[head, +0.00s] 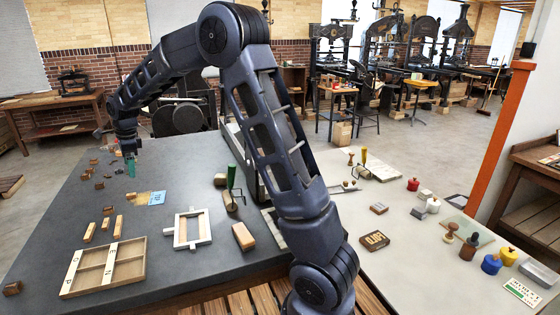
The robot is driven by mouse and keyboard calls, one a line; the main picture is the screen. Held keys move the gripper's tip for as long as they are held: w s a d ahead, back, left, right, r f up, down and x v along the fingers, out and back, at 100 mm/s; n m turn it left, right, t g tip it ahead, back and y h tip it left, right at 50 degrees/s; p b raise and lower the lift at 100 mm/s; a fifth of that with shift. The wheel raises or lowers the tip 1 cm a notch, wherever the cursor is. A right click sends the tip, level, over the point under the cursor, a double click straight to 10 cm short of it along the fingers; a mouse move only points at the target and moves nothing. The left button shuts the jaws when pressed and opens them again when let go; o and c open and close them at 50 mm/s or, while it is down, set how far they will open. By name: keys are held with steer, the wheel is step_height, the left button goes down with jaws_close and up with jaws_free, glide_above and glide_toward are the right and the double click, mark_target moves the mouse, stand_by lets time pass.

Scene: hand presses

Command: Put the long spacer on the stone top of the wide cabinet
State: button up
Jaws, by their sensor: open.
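The wide dark grey top (165,245) on the left looks like the stone top. One may be the long spacer; I cannot tell which. My gripper (131,170) is at the far left part of this top, pointing down, small in view, with teal at its tip. It is open. It is beyond the bars and apart from them. I cannot make out anything between its fingers.
A wooden tray (103,290) and white frame (178,232) lie near the front, with a wooden block (243,236) to the right. My arm hides the middle. A pale top (420,270) on the right holds pots and stamps.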

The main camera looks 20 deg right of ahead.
steer(key=s+d+r+n+t, duration=0.15)
steer(key=s+d+r, duration=0.25)
steer(key=d, duration=0.5)
steer(key=s+d+r+n, duration=0.3)
steer(key=d+r, duration=0.1)
steer(key=d, duration=0.6)
steer(key=s+d+r+n+t, duration=0.1)
steer(key=s+d+r+n, duration=0.25)
steer(key=d, duration=0.55)
steer(key=s+d+f+n+h, duration=0.1)
steer(key=s+d+n, duration=0.2)
steer(key=s+d, duration=0.5)
steer(key=s+d+f+n+t, duration=0.1)
steer(key=s+d+n, duration=0.3)
steer(key=s+d, duration=0.5)
steer(key=s+f, duration=0.1)
steer(key=s, duration=0.4)
steer(key=shift+s+f+h, duration=0.15)
steer(key=shift+s+h, duration=0.1)
steer(key=shift+h, duration=0.15)
